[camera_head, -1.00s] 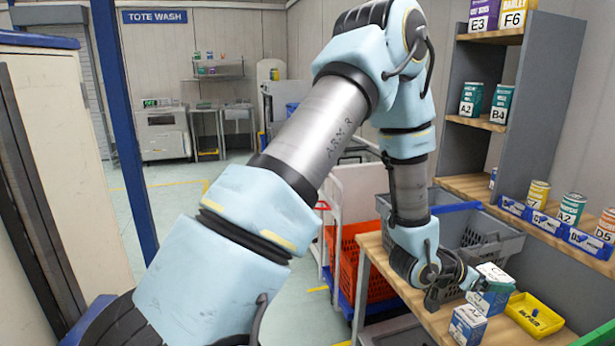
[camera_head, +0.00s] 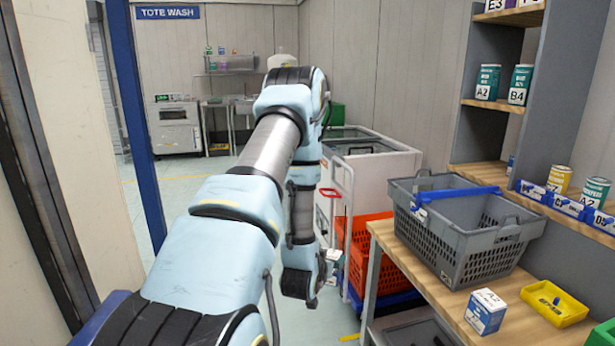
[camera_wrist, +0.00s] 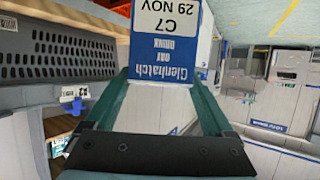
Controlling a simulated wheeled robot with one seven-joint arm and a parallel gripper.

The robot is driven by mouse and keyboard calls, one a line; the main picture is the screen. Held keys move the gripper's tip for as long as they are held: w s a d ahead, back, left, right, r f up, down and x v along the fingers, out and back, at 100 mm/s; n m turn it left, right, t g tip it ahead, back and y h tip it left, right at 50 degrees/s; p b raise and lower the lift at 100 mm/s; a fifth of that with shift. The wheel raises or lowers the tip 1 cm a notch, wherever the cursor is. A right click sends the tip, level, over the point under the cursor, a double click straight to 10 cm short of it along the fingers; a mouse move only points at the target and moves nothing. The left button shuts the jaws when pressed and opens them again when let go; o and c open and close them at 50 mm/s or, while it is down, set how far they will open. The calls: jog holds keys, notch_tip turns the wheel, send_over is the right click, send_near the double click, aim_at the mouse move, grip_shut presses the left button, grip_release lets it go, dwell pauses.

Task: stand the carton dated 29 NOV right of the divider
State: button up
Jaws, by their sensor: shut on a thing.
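My gripper (camera_wrist: 158,82) is shut on a blue and white carton (camera_wrist: 165,50) in the wrist view. Its label reads C7, 29 NOV and Glenhatch Oat Drink, upside down in that picture. In the head view my gripper is mostly hidden by my wrist, left of the bench. A small part of the carton (camera_head: 334,258) shows beside it, in front of the orange tote (camera_head: 372,240). The tote stands low on a trolley, partly hidden by the bench and trolley frame. I cannot make out a divider inside it.
A grey basket (camera_head: 475,262) with a blue bar stands on the wooden bench (camera_head: 445,308). Another carton (camera_head: 485,311) and a yellow tray (camera_head: 545,305) are in front of it. A shelf rack (camera_head: 480,140) rises at right. A blue post (camera_head: 130,120) stands at left.

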jog(key=a+f+n+y+b, duration=0.1)
jog(key=a+f+n+y, duration=0.1)
jog(key=a, duration=0.6)
jog(key=a+f+n+t+y+b, duration=0.1)
jog(key=a+f+n+y, duration=0.1)
jog(key=a, duration=0.5)
jog(key=shift+s+a+f+y, duration=0.25)
jog(key=shift+a+f+y, duration=0.05)
jog(key=shift+a+f, duration=0.05)
